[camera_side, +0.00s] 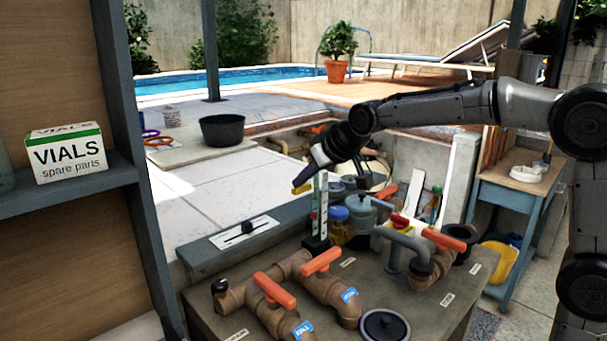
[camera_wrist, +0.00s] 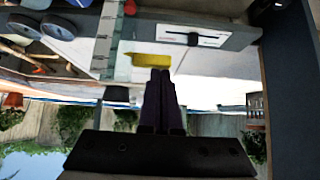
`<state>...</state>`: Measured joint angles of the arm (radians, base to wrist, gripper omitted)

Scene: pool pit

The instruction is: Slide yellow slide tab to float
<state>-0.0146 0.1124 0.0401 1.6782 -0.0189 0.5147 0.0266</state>
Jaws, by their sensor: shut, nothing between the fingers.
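The yellow slide tab (camera_side: 302,188) sticks out to the left near the top of an upright scale post (camera_side: 319,205) with white and green markings. In the wrist view the tab (camera_wrist: 148,60) lies just beyond my fingertips, beside the pale post (camera_wrist: 106,42). My gripper (camera_side: 313,164) is shut and empty, slanting down just above the tab in the side view. The fingers (camera_wrist: 160,74) are together in the wrist view. I cannot tell whether they touch the tab. Any float lettering is too small to read.
Brown pipes with orange handles (camera_side: 322,261) fill the bench in front of the post. A white plate with a black slider (camera_side: 246,228) lies left of it. A blue-grey lidded part (camera_side: 360,212) and grey pipe stand close on the right. Open air surrounds the tab's left side.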

